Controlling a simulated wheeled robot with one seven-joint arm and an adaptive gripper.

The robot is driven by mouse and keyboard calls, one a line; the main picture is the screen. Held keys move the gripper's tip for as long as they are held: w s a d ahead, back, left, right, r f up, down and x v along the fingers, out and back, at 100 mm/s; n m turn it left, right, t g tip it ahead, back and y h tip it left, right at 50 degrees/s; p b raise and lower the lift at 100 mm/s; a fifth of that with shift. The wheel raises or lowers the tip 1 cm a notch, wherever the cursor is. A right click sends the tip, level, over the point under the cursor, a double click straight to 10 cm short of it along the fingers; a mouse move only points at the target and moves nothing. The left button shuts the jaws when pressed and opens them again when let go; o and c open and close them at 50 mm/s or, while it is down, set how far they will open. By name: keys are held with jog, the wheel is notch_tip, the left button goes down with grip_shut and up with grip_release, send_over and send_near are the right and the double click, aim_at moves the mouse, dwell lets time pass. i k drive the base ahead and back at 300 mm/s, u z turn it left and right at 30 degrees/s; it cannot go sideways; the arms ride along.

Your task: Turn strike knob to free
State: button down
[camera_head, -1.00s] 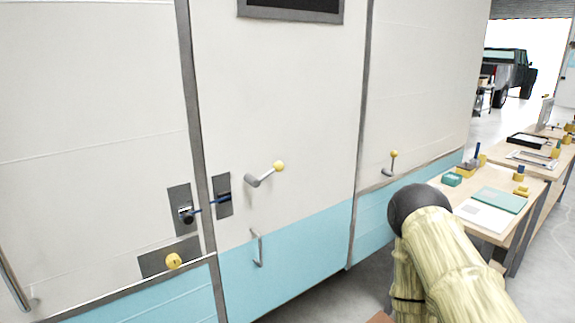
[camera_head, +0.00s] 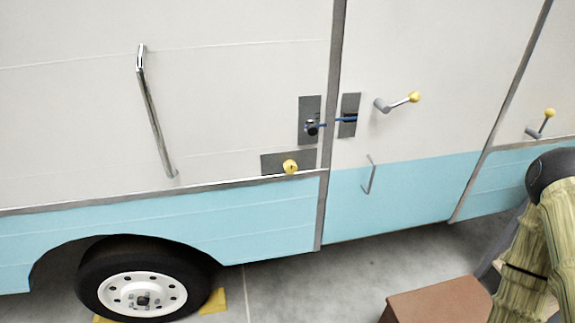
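A dark round knob (camera_head: 312,127) sits on a grey plate (camera_head: 309,106) on the camper wall, just left of the door seam. Below, a yellow knob (camera_head: 290,167) sits on a wider grey plate (camera_head: 270,163). I cannot tell which of these is the strike knob. A grey lever with a yellow ball end (camera_head: 414,97) is on the door to the right. My arm shows at the right edge, away from the knobs; my gripper is not in view.
A chrome grab rail (camera_head: 153,115) stands out from the wall at left. A wheel (camera_head: 143,292) with yellow chocks (camera_head: 214,303) is at lower left. A small wire handle (camera_head: 370,175) is low on the door.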

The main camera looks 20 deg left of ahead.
aim_at(290, 167)
jog(key=u, duration=0.5)
jog(key=k, duration=1.25)
jog(key=u, duration=0.4)
jog(key=i, duration=0.7)
jog(key=u, duration=0.25)
